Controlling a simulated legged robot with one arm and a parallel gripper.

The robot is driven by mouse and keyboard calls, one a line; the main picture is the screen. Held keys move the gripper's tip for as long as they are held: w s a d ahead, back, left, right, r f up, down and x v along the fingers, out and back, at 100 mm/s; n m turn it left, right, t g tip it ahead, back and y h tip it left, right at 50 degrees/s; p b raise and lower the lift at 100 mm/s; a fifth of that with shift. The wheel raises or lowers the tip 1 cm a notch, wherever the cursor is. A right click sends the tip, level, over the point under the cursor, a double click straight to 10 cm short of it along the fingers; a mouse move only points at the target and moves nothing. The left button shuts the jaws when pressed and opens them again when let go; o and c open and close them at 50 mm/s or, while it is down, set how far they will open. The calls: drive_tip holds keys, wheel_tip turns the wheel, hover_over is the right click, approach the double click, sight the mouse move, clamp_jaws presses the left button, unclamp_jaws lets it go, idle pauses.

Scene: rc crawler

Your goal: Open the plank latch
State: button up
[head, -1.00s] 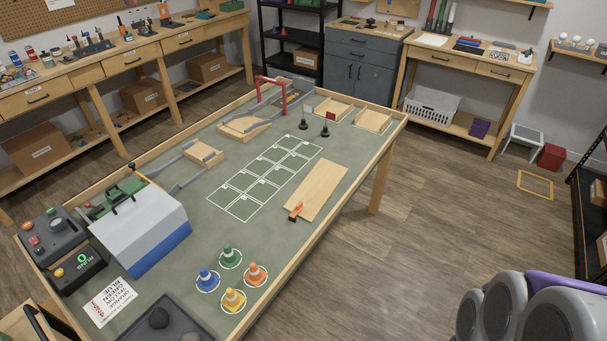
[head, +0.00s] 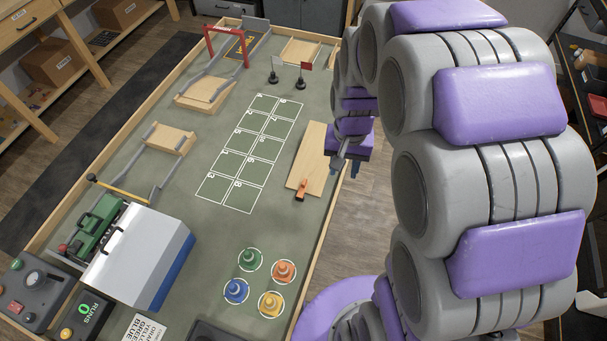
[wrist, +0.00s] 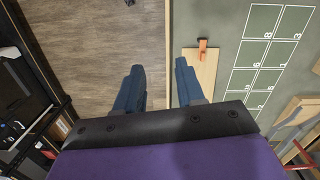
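The plank (head: 314,150) is a pale wooden board lying on the right side of the green table, close to its edge; it also shows in the wrist view (wrist: 207,72). An orange latch (head: 302,188) sits at its near end, and in the wrist view the latch (wrist: 202,46) stands at the board's upper end. My gripper (head: 347,170) hangs just right of the plank, around the table edge. In the wrist view my gripper (wrist: 158,78) is open and empty, its two dark blue fingers apart, with the latch beyond and right of them.
The raised wooden table rim (wrist: 168,60) runs between the fingers in the wrist view. A white numbered grid (head: 250,150) lies left of the plank. Several coloured cones (head: 283,271) stand nearer. Two small flags (head: 301,80) stand beyond the plank.

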drive_tip(key=w+f+p, duration=0.1)
drive_tip(key=w+f, duration=0.1)
drive_tip(key=w, duration=0.2)
drive_tip(key=m+p, duration=0.2)
drive_tip(key=p, duration=0.3)
hover_over(304, 181)
wheel_tip(304, 181, down, 9)
drive_tip(key=shift+t, duration=0.4)
wheel_tip(304, 181, down, 17)
drive_tip(key=shift+a+r+b, duration=0.1)
drive_tip(key=shift+a+b, duration=0.05)
drive_tip(key=shift+b, duration=0.8)
drive_tip(key=shift+d, duration=0.2)
clamp_jaws()
